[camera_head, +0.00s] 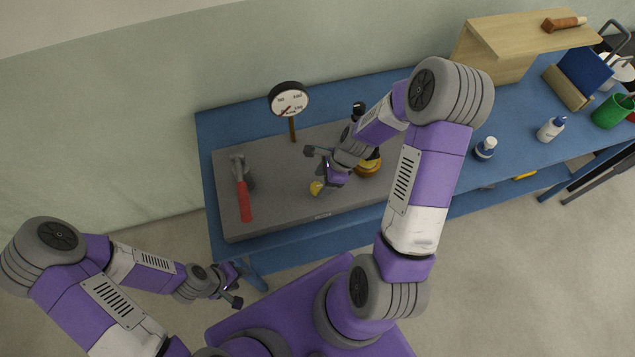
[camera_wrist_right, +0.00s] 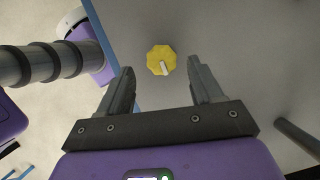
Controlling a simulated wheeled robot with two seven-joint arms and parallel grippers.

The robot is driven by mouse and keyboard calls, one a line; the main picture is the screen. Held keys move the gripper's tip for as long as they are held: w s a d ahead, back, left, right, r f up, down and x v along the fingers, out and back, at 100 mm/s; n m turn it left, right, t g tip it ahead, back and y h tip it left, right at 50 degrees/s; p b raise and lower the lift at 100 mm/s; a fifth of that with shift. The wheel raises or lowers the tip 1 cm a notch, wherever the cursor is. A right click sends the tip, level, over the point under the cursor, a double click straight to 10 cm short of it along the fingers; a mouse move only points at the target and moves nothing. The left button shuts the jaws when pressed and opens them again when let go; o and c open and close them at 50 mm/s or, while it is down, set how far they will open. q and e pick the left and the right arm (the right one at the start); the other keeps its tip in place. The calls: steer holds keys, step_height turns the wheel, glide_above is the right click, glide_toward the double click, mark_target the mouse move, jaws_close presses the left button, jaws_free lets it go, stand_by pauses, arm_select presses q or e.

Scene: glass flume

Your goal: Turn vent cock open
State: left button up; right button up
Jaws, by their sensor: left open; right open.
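The vent cock appears to be the yellow faceted knob (camera_head: 316,187) near the middle of the grey panel (camera_head: 275,215). In the right wrist view the yellow knob (camera_wrist_right: 158,55) has a white pointer mark slanting toward the lower right. My right gripper (camera_head: 320,177) is open over the knob. In the wrist view its two fingers (camera_wrist_right: 161,68) stand on either side of the knob with gaps; I cannot tell how far above it they are. My left gripper (camera_head: 237,285) is open and empty, off the table's front edge.
A red-handled lever (camera_head: 243,195) stands at the panel's left. A round dial gauge (camera_head: 289,100) on a post is at the back. A brass-coloured fitting (camera_head: 368,167) sits right of my right gripper. A wooden shelf (camera_head: 520,35), bottles and a green cup (camera_head: 611,111) are on the blue table's right.

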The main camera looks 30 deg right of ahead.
mark_target(317, 186)
steer(key=x, duration=0.3)
steer(key=shift+w+f, duration=0.1)
steer(key=shift+w, duration=0.05)
steer(key=shift+c, duration=0.4)
steer(key=c, duration=1)
